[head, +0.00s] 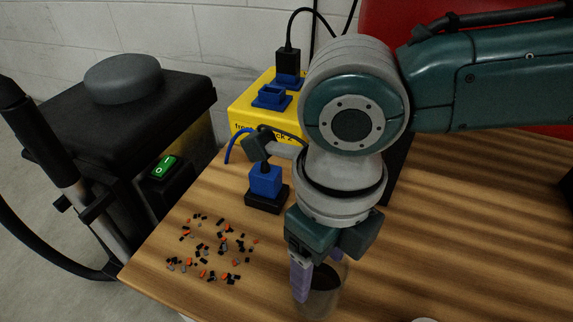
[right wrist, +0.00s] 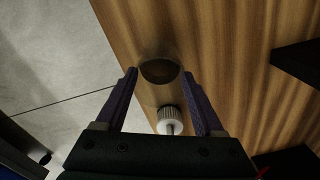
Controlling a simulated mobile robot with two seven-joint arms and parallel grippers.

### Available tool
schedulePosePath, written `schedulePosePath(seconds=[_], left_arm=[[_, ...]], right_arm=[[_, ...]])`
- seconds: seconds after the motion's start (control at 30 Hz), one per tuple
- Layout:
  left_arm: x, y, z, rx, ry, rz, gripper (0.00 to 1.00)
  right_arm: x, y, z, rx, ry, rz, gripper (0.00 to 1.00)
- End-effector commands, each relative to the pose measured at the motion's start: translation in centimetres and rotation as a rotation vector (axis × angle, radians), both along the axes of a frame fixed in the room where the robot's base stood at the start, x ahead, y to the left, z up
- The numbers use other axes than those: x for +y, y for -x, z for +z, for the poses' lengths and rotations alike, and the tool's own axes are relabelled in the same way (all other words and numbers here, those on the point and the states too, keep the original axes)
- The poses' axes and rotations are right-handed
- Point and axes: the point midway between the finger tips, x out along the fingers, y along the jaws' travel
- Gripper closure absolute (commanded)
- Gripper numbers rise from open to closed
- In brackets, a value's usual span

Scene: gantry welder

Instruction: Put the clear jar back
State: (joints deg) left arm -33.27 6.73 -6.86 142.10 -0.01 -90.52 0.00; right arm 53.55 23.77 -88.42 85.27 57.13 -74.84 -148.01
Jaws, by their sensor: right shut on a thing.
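The clear jar (head: 322,300) is near the front edge of the wooden table in the head view, with dark contents showing through its wall. My right gripper (head: 319,278) points down and is shut on it, one purple finger at each side. In the right wrist view the jar (right wrist: 160,70) shows as a dark round shape between the fingertips. Whether its base touches the table is hard to tell. My left gripper is not in view.
Small black, grey and orange bits (head: 212,248) lie scattered left of the jar. A yellow box (head: 250,112) with blue plugs stands behind, with a blue-and-black plug (head: 265,188) before it. A white ribbed knob (right wrist: 170,118) shows in the wrist view. Table at right is clear (head: 470,220).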

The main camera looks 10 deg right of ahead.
Motion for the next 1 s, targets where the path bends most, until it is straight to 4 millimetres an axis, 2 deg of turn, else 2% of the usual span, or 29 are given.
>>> schedulePosePath(seconds=[0.03, 0.07, 0.4, 0.43, 0.7, 0.9, 1.0], left_arm=[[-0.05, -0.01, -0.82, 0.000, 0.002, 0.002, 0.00], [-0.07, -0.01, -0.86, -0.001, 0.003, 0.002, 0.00], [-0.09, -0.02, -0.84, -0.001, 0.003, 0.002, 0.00], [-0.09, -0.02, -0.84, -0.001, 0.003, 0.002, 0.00], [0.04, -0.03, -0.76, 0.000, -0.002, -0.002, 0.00], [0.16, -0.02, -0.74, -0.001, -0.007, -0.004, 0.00], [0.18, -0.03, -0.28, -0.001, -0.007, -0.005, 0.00]], right_arm=[[-0.02, 0.03, -1.17, 0.002, 0.001, -0.001, 1.00], [-0.02, 0.02, -1.29, 0.001, 0.001, 0.000, 1.00], [-0.01, 0.00, -1.42, 0.000, 0.000, 0.000, 1.00], [-0.02, 0.00, -1.42, -0.001, 0.001, 0.000, 0.29], [-0.02, 0.00, -1.32, -0.001, 0.001, 0.000, 0.00], [-0.02, 0.00, -1.28, -0.001, 0.001, 0.000, 0.00], [-0.03, -0.02, -0.64, -0.001, 0.001, 0.000, 0.00]])
